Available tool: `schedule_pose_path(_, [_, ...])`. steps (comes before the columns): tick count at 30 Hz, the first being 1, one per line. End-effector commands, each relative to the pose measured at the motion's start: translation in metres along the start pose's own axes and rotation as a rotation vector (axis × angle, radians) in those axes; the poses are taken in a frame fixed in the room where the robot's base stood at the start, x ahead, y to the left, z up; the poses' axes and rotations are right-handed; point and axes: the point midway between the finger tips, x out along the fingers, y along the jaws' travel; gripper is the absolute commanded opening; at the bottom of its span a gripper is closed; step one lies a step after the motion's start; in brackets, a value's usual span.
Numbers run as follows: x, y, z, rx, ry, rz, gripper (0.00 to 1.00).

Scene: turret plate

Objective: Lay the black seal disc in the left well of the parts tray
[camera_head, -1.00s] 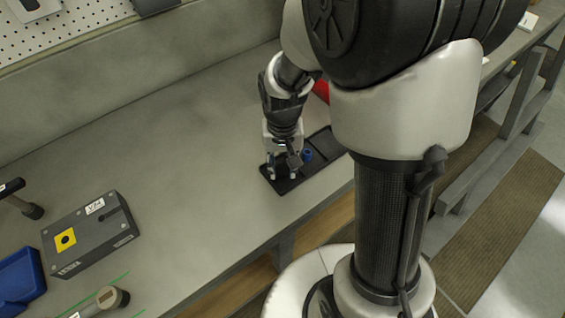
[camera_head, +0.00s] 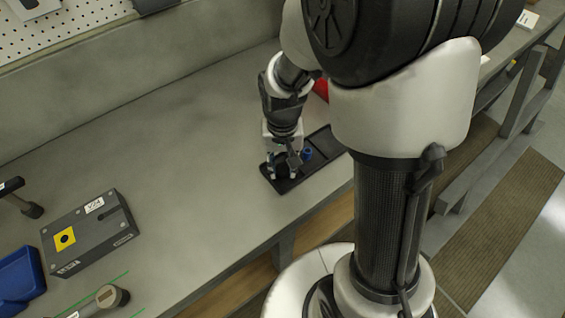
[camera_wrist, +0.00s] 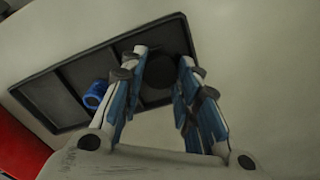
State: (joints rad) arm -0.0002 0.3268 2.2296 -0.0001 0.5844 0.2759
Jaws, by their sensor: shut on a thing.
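The black parts tray (camera_head: 322,142) lies on the bench in the head view, with several wells. My gripper (camera_head: 282,172) points down over the tray's left end. In the wrist view my gripper (camera_wrist: 163,56) has its blue-padded fingers on either side of the black seal disc (camera_wrist: 161,73) and is shut on it. The disc is at the tray's end well, which is on the right in the wrist view. Dark on dark, I cannot tell whether the disc touches the well floor. The tray (camera_wrist: 50,98) also shows its dividers there.
A blue ring-like part (camera_head: 307,154) stands in the tray beside my gripper. A red object (camera_head: 321,90) is behind the tray. A grey box with a yellow square (camera_head: 90,234) and a blue bin (camera_head: 20,280) are at far left. The bench between is clear.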

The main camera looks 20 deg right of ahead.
Motion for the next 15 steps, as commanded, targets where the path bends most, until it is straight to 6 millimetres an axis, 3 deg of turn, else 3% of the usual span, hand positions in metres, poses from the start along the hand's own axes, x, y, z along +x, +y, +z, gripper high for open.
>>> schedule_pose_path(15, [0.0048, 0.0000, 0.0001, 0.000, 0.000, 0.000, 0.16])
